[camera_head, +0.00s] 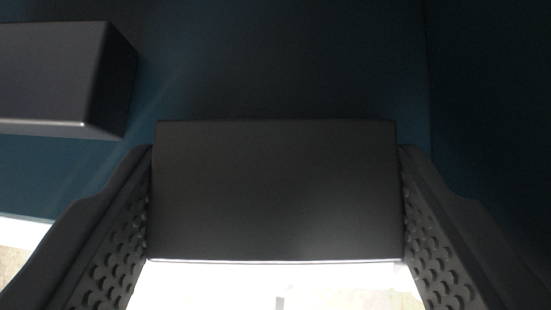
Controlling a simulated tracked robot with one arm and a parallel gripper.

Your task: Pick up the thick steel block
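The thick steel block (276,190) is a dark grey, box-shaped piece in the middle of the view, with a bright lower edge. My gripper (276,150) has one perforated finger at its left side and one at its right side. The block fills the whole width between the fingers, with no clear gap at either side, so the gripper looks shut on it. The block's underside is hidden, and I cannot tell whether it is lifted or resting.
Another dark grey block (50,75) lies at the upper left, apart from my gripper. A dark blue surface (280,60) extends behind, with a dark vertical edge or wall at the right. A bright, pale area (200,285) shows below the held block.

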